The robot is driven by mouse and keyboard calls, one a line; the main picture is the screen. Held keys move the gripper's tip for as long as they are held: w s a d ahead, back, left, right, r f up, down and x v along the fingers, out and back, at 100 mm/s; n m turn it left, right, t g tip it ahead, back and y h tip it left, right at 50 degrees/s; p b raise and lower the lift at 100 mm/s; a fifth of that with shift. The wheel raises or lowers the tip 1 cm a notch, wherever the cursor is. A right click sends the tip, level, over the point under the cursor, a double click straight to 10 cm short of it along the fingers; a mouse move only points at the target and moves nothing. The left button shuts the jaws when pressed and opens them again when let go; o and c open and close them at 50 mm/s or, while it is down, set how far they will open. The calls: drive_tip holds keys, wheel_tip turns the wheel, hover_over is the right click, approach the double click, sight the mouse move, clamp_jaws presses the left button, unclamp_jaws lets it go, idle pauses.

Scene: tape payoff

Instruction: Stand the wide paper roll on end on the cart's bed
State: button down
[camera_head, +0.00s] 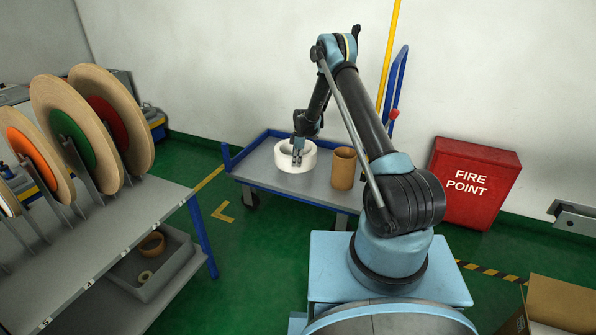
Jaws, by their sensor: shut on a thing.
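The wide paper roll (281,163) is white, with its axis upright and its open hole facing up. It is at the left part of the grey bed of the cart (265,184). No gap shows beneath it, but I cannot tell for certain whether it rests on the bed. My gripper (297,163) points down from above and is shut on the roll's wall at its near side. The fingertips partly hide the hole.
A brown cardboard tube (343,171) stands upright on the bed, right of the roll. Left is a rack (140,215) with large reels, and a grey bin (165,268) below. A red fire point box (470,183) stands right. Green floor is clear between rack and cart.

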sight(296, 169)
drive_tip(key=shift+s+a+f, duration=0.1)
drive_tip(key=shift+a+f, duration=0.05)
drive_tip(key=shift+f, duration=2.65)
drive_tip(key=c, duration=1.3)
unclamp_jaws()
